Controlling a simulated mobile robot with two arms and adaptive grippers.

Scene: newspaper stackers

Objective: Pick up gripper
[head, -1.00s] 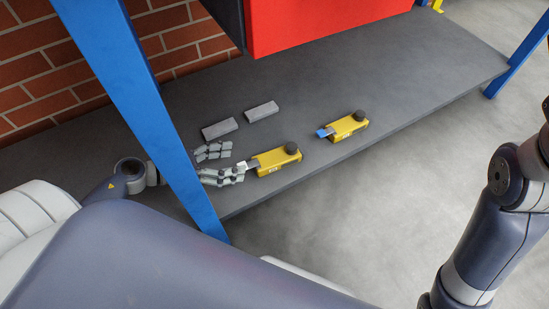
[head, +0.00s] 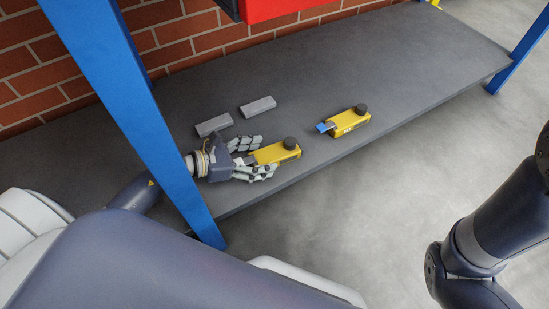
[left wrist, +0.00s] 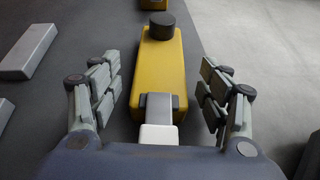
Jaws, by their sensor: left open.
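Two yellow block-shaped devices, each with a black knob, lie on the dark grey shelf. The nearer yellow device (head: 280,152) has a grey and white tab at its left end; it also shows in the left wrist view (left wrist: 162,75). The other yellow device (head: 350,122), with a blue tab, lies farther right. My left gripper (head: 265,156) is open around the nearer device's tab end. In the left wrist view its fingers (left wrist: 160,84) stand on both sides of the yellow body, with visible gaps. My right arm is at the right edge, its gripper out of view.
Two grey blocks (head: 214,125) (head: 259,107) lie on the shelf (head: 420,60) behind my left gripper. A blue post (head: 130,100) stands in front of my left arm. A brick wall is behind, and a red panel hangs above. The shelf's right part is clear.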

